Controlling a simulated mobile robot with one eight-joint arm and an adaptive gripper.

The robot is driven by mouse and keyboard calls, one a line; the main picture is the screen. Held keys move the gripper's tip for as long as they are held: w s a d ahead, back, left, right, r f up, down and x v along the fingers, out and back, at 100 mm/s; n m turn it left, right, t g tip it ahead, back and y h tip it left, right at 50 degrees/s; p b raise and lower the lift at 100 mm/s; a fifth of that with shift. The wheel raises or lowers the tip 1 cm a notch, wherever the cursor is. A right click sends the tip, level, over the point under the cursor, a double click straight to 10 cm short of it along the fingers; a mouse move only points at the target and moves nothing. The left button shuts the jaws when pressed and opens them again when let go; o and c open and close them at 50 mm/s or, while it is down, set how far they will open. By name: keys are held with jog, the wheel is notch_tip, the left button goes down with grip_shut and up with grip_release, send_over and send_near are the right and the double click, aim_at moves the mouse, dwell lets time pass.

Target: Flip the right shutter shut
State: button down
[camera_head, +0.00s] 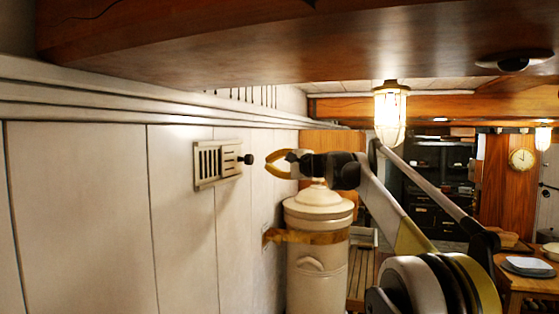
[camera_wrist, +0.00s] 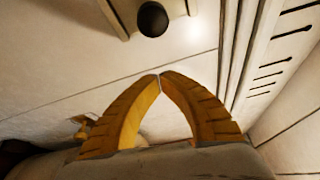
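A pale metal vent (camera_head: 205,165) with slots is fixed to the white wall panelling, left of centre in the head view. A black round knob (camera_head: 248,159) sticks out at its right end. The wrist view shows the knob (camera_wrist: 152,19) at the top, with part of the pale vent frame (camera_wrist: 122,12) beside it. The vent's slots are out of the wrist view. My gripper (camera_head: 267,165) is just to the right of the knob, apart from it. In the wrist view the yellow fingers of my gripper (camera_wrist: 160,76) meet at their tips with nothing between them.
A large cream canister (camera_head: 318,265) with a brass band (camera_head: 300,236) stands by the wall below my gripper. A wooden beam (camera_head: 250,45) runs overhead. A lit lamp (camera_head: 390,115) hangs to the right. A table (camera_head: 530,283) is at the lower right.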

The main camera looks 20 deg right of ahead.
jog(key=a, duration=0.1)
jog(key=a+p, duration=0.1)
jog(key=a, duration=0.2)
jog(key=shift+s+r, duration=0.25)
jog(key=shift+s, duration=0.05)
jog(key=shift+s, duration=0.1)
jog(key=s+a+b, duration=0.3)
jog(key=s+a, duration=0.3)
jog(key=s, duration=0.2)
jog(key=shift+s+a, duration=0.25)
jog(key=shift+s, duration=0.15)
jog(key=shift+w+d, duration=0.1)
